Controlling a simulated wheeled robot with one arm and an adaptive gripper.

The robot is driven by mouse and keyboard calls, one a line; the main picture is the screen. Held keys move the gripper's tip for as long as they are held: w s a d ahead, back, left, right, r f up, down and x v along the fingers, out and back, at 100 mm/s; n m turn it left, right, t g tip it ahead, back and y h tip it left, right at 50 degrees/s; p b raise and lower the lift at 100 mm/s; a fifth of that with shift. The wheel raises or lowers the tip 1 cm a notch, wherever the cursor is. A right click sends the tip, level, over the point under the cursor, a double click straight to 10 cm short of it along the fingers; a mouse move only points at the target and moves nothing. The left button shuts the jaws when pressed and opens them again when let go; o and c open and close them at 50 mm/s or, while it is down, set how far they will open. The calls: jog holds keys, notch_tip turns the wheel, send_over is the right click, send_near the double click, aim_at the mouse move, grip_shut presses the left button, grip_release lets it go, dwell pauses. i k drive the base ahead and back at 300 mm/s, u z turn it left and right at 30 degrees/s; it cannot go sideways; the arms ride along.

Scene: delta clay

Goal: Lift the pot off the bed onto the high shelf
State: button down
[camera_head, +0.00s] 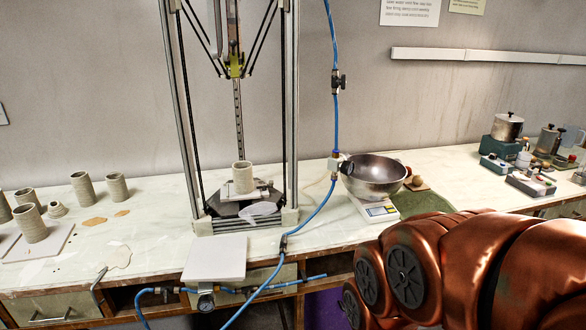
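The pot (242,178) is a small ribbed clay cylinder. It stands upright on a pale slab on the dark bed (228,209) of the tall delta clay printer, inside its upright posts. The printer's nozzle carriage hangs above it. A long narrow white shelf (490,56) runs along the back wall at the upper right, with nothing seen on it. My copper arm fills the lower right. My gripper is outside the picture, so its opening and what it holds do not show.
A blue hose (334,110) hangs right of the printer and crosses the bench front. A steel bowl (373,180) sits on a scale (376,211). Several clay pots stand at left. A white board (215,259) lies at the front edge. Tins and tools crowd the right.

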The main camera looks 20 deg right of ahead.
aim_at(243, 170)
jog(key=z, duration=0.95)
jog(key=i, duration=0.5)
